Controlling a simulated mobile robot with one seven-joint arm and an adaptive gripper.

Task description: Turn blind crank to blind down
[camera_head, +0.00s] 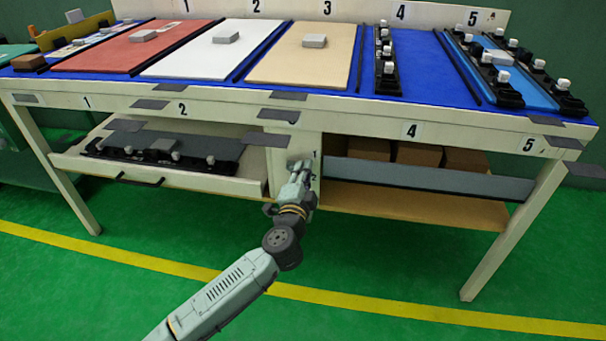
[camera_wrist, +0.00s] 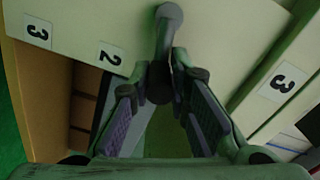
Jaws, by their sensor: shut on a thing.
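The blind crank (camera_wrist: 168,28) is a grey arm with a round pivot and a dark knob, on a pale panel under the table. It shows in the wrist view, top centre; in the head view my gripper largely hides it. My gripper (camera_head: 300,170) is at this panel, its fingers closed around the crank's knob end in the wrist view (camera_wrist: 166,80). The blind (camera_head: 430,180) is a grey-blue panel across the right bay under the table. Brown boxes (camera_head: 418,154) show above its top edge, and the bay's floor shows below it.
The left bay holds a pulled-out drawer (camera_head: 215,183) with a dark tray, close to my gripper's left. The worktable (camera_head: 330,97) overhead carries coloured boards and black clip racks. A table leg (camera_head: 500,245) stands at the right. The green floor in front is clear.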

